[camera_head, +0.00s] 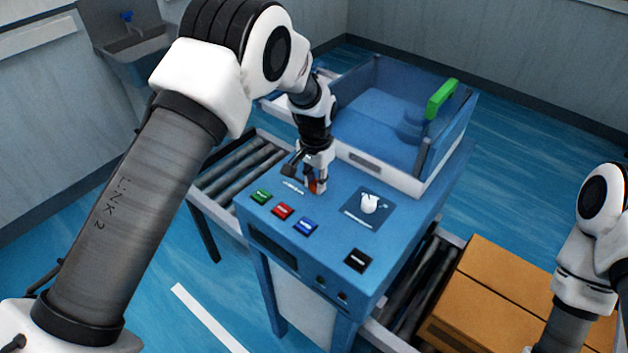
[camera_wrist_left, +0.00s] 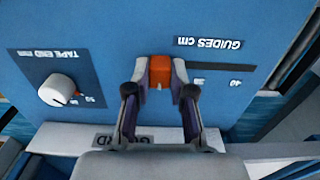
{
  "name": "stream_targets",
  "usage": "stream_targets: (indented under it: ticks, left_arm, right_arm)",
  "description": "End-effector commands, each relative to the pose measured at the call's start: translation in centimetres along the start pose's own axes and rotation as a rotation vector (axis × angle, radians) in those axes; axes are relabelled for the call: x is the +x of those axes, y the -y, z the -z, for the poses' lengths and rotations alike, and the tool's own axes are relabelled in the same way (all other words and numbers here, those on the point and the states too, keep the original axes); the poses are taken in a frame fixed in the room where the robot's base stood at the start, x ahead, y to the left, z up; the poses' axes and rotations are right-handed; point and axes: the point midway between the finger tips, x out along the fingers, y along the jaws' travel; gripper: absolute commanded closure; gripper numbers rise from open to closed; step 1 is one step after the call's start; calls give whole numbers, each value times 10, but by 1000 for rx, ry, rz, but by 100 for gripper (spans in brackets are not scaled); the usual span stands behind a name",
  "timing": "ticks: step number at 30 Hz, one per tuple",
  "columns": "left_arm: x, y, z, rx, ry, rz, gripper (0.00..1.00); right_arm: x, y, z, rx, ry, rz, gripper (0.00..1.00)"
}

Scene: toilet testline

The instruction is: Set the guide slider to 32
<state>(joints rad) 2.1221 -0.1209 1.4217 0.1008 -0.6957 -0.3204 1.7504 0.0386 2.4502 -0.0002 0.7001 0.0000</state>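The orange guide slider knob (camera_wrist_left: 160,72) stands on the blue panel below the "GUIDES cm" label (camera_wrist_left: 209,43), which appears upside down in the left wrist view. My left gripper (camera_wrist_left: 160,82) has a fingertip on each side of the knob, close against it. A scale with small marks (camera_wrist_left: 225,81) runs to the right of the knob; part of its slot is hidden by the fingers, and I cannot read the setting. In the head view my left gripper (camera_head: 309,182) points down at the panel, with a bit of the knob (camera_head: 314,186) showing. My right gripper is not visible.
A white "TAPE END" dial (camera_head: 370,203) sits right of the slider. A blue guarded bay (camera_head: 385,120) rises behind. A cardboard box (camera_head: 490,300) is at right.

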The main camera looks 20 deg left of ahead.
Motion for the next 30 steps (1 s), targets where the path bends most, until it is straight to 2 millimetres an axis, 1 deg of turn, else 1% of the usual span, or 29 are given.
stream_targets:
  ticks: [1,2,3,11,14,17,24,27,30]
  left_arm:
    - [4,-1,-3,1,9,-2,67]
    - [4,-1,-3,1,9,-2,56]
    - [4,-1,-2,2,8,-2,52]
    - [2,0,-2,2,5,0,52]
    - [-5,0,-1,2,4,1,52]
    - [-22,0,0,3,3,2,52]
    - [-83,-3,3,4,4,3,52]
    - [-102,-4,3,4,7,2,52]
    - [-113,-5,3,5,9,2,52]
  right_arm:
    - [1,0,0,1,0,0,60]
    - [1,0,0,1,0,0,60]
    - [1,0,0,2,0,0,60]
    - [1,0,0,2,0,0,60]
    - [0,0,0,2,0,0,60]
    - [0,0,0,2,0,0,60]
    - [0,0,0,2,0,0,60]
    - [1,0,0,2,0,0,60]
    - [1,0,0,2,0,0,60]
